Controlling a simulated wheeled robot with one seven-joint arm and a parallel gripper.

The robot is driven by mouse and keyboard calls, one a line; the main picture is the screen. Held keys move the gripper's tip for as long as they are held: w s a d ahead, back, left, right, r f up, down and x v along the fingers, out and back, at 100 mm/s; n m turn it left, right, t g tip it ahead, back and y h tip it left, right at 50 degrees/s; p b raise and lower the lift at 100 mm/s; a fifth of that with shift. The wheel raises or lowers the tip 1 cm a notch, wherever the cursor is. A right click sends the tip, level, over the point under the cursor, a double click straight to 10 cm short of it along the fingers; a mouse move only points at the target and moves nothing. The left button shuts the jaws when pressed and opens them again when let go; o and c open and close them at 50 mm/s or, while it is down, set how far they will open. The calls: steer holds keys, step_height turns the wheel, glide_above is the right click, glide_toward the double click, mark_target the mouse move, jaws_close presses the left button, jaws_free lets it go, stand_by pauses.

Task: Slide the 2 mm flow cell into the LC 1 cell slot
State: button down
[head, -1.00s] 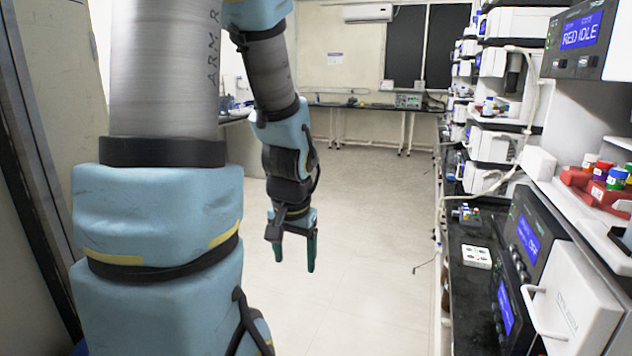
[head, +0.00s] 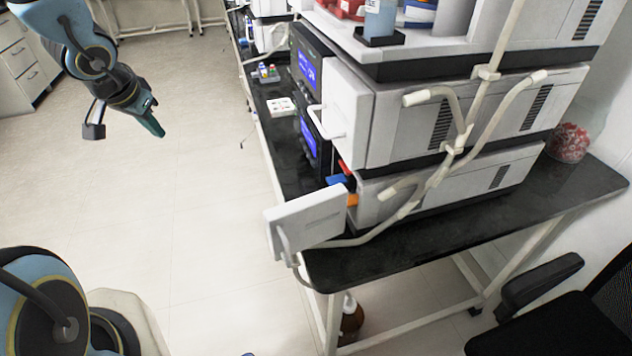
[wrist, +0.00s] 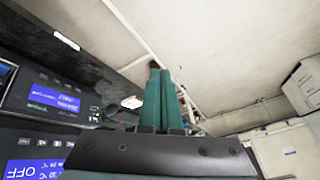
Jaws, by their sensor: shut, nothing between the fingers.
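My gripper (head: 158,130) hangs over the open floor at the upper left of the head view, left of the bench and apart from everything. Its teal fingers are together and empty; they also show in the wrist view (wrist: 161,90). A small white block with dark holes (head: 281,107) lies on the black bench top; whether it holds the 2 mm flow cell is too small to tell. Instruments with blue screens (head: 309,138) stand beside it. I cannot make out the flow cell or which opening is the LC 1 cell slot.
A white door (head: 305,222) stands open at the near end of the stack, with red, blue and orange parts behind it. Coloured-cap bottles (head: 268,73) stand on the bench. Pale tubing (head: 462,135) runs down the stack. A black chair (head: 550,315) is lower right.

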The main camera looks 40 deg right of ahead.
mark_target(350, 182)
steer(key=s+d+f+m+g+h+b, duration=0.1)
steer(key=s+d+f+m+g+h, duration=0.1)
steer(key=s+d+f+m+g, duration=0.4)
steer(key=s+d+f+m+g+h+b, duration=0.15)
steer(key=s+d+m, duration=0.35)
steer(key=s+d, duration=0.65)
steer(key=shift+y, duration=0.25)
steer(key=x, duration=0.3)
steer(key=w+b+x, duration=0.1)
steer(key=x, duration=0.2)
steer(key=b+x, duration=0.1)
steer(key=x, duration=0.2)
steer(key=shift+w+d+f, duration=0.2)
steer(key=shift+w+d, duration=0.15)
steer(key=shift+d, duration=0.1)
steer(key=shift+s+d, duration=0.25)
steer(key=shift+d, duration=0.35)
steer(key=shift+s+d, duration=0.2)
steer(key=shift+d, duration=0.4)
steer(key=shift+s+d, duration=0.3)
steer(key=shift+d, duration=0.5)
steer(key=shift+d+p, duration=0.1)
steer(key=shift+p, duration=0.3)
